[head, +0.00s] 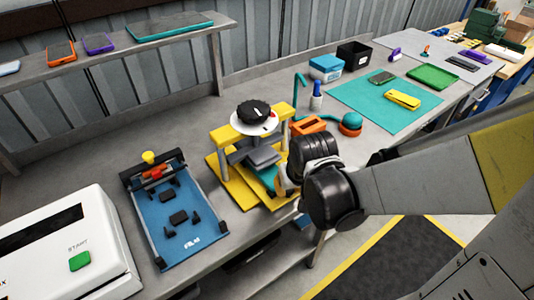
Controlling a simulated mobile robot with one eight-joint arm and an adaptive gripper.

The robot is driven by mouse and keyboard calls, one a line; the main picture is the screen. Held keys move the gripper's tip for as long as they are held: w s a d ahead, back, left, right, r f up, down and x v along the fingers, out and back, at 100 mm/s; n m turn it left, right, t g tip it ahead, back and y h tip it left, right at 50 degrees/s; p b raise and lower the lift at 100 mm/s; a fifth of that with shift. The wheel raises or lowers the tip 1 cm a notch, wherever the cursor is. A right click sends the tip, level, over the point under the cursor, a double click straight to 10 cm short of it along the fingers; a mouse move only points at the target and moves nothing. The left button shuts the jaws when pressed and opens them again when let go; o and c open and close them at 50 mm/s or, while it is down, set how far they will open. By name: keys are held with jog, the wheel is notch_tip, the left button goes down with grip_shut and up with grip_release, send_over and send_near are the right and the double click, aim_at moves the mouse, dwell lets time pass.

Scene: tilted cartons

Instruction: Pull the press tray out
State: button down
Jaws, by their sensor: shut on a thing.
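The press (224,166) has a yellow frame, a grey platen and a black knob (254,111) over a white disc on top. It stands on the grey bench in the middle of the head view. The teal press tray (266,176) shows low in the press, at its right front side. My gripper (281,186) is at this side of the press, at the tray's edge, and is shut on the tray. My black wrist hides most of the gripper and the tray's near end.
A blue fixture board (185,235) and a white machine with a green START button (80,261) stand left of the press. Behind my wrist are an orange block (309,124), a teal-topped orange cup (351,122) and a bottle (316,100). A teal mat (362,119) lies beyond.

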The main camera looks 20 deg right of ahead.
jog(key=s+d+p, duration=0.1)
jog(key=s+d, duration=0.1)
jog(key=s, duration=0.4)
jog(key=shift+s, duration=0.4)
jog(key=shift+d, duration=0.1)
jog(key=c, duration=1.2)
grip_release()
jog(key=shift+o, duration=0.2)
jog(key=shift+r, duration=0.1)
jog(key=v, duration=1.1)
jog(key=shift+r, duration=0.4)
